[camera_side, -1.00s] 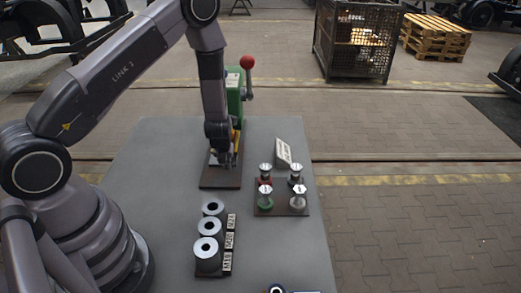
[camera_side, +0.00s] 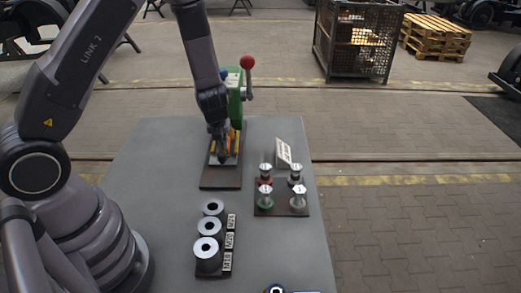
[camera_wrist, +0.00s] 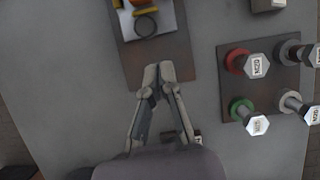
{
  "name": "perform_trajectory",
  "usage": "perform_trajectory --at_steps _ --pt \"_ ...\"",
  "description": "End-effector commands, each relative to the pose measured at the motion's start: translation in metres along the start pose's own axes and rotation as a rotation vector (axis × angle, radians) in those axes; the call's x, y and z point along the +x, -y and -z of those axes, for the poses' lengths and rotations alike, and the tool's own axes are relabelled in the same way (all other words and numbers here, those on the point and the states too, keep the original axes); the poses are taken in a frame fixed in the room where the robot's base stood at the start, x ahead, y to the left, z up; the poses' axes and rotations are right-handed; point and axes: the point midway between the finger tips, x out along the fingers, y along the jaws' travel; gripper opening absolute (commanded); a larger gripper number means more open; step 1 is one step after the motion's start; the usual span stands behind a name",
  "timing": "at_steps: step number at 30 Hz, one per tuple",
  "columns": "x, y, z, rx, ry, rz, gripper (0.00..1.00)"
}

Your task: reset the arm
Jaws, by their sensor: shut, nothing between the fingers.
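My gripper (camera_side: 222,160) is shut and empty. In the side view its fingers hang in front of a green device with a red-ball lever (camera_side: 236,106), over that device's dark base plate (camera_side: 220,182). In the wrist view the closed fingertips of my gripper (camera_wrist: 158,72) overlap the near edge of the dark plate (camera_wrist: 160,55). The height of the fingertips above the plate is hard to tell. The upper links of my arm rise from the base at the left of the table.
On the grey table (camera_side: 165,215) stand several bolts on a dark rack (camera_side: 282,208) and a row of grey cylinders with size labels (camera_side: 208,250). A small sign (camera_side: 283,152) stands behind the rack. A mesh crate (camera_side: 355,40) and wooden pallets (camera_side: 436,38) stand beyond.

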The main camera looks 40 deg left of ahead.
Motion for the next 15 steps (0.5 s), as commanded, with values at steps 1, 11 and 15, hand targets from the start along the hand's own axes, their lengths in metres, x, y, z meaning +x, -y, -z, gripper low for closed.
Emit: perform_trajectory --at_steps 1,11,15 --pt "-0.014 0.001 -0.011 -0.061 0.032 0.008 0.0" --pt "-0.177 -0.052 -0.08 -1.01 0.273 0.086 0.0" --pt "-0.239 -0.089 -0.064 -1.458 0.236 0.125 0.0"
